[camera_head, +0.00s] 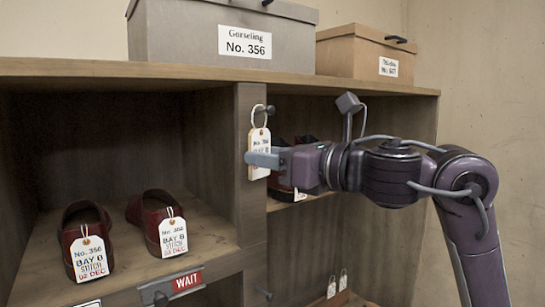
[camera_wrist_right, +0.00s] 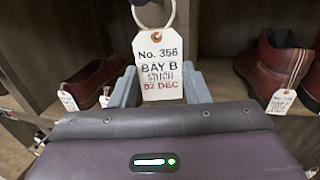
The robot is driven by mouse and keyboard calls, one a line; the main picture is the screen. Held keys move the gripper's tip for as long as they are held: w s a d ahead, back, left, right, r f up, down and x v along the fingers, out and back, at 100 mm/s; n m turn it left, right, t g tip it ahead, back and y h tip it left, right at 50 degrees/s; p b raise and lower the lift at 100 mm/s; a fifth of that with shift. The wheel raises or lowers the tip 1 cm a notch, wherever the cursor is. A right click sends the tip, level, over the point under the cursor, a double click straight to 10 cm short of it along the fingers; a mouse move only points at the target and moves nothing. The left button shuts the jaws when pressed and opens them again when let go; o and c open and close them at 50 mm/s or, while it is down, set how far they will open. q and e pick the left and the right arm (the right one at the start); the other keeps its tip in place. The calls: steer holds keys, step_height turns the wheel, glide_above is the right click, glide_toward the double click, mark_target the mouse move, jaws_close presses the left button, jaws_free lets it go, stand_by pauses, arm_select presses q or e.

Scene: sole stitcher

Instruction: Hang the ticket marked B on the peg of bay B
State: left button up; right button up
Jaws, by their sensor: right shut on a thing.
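The ticket (camera_head: 259,148) is a white tag with a pale ring (camera_head: 259,115) at its top. In the right wrist view the ticket (camera_wrist_right: 161,68) reads No. 356, BAY B, STITCH, 02 DEC. My right gripper (camera_head: 264,160) is shut on it and holds it upright in front of the divider post (camera_head: 251,205). A dark peg (camera_head: 270,109) shows at the right side of the ring in the head view. In the right wrist view a dark end shows inside the ring near the top edge; I cannot tell whether the ring is around the peg. My left gripper is not in view.
Two dark red shoes (camera_head: 84,228) with tickets stand in the left bay, above a red WAIT plate (camera_head: 187,282). Another shoe sits in the right bay behind my gripper. Boxes (camera_head: 224,38) stand on top.

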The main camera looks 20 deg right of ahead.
steer(key=o, duration=1)
steer(key=shift+o, duration=0.2)
